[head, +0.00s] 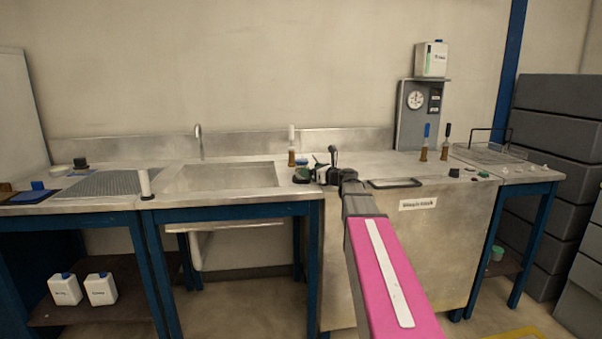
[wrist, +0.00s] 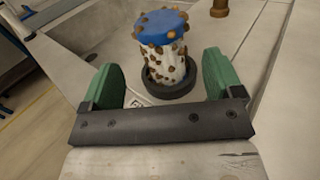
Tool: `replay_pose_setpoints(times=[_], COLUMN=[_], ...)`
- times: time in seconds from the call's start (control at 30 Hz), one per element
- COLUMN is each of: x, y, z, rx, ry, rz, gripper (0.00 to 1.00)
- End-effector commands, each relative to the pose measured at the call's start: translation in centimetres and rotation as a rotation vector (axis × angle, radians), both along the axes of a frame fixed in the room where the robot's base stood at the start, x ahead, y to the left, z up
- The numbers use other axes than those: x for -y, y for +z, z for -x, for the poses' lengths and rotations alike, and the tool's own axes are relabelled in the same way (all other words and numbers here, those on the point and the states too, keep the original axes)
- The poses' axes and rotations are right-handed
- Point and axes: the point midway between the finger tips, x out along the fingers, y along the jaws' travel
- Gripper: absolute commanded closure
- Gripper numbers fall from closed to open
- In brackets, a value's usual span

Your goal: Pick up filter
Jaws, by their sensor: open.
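In the wrist view the filter (wrist: 165,62) is a pale upright cylinder with a blue cap and brown specks over it, standing in a dark round base. My gripper (wrist: 163,88) is open, with one green finger on each side of the filter and a visible gap to it on both sides. In the head view my gripper (head: 322,172) is small and dark at the bench, to the right of the sink. The filter is hard to make out there, and a blue patch (head: 302,162) shows just behind the gripper.
The sink (head: 228,178) lies to the left. A black-framed opening (head: 394,183) is on the bench to the right, with two more brush-like bottles (head: 424,150) beyond it. A gauge cabinet (head: 416,118) stands at the back.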

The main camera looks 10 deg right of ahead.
Motion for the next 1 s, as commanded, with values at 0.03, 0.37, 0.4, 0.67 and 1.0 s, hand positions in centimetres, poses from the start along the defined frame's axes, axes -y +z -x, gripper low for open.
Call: replay_pose_setpoints(times=[0.03,0.37,0.4,0.67,1.0], x=[-0.4,-1.9,-2.2,-3.6,-3.6], y=[0.0,-0.3,-0.4,-0.4,-0.4], z=[-0.6,-2.9,-3.5,-5.0,-4.9], rx=[0.0,0.0,0.0,0.0,0.0], ry=[0.001,0.0,0.001,-0.001,-0.001], rz=[0.0,0.001,0.001,0.001,0.002], gripper=[0.14,0.14,0.14,0.14,0.72])
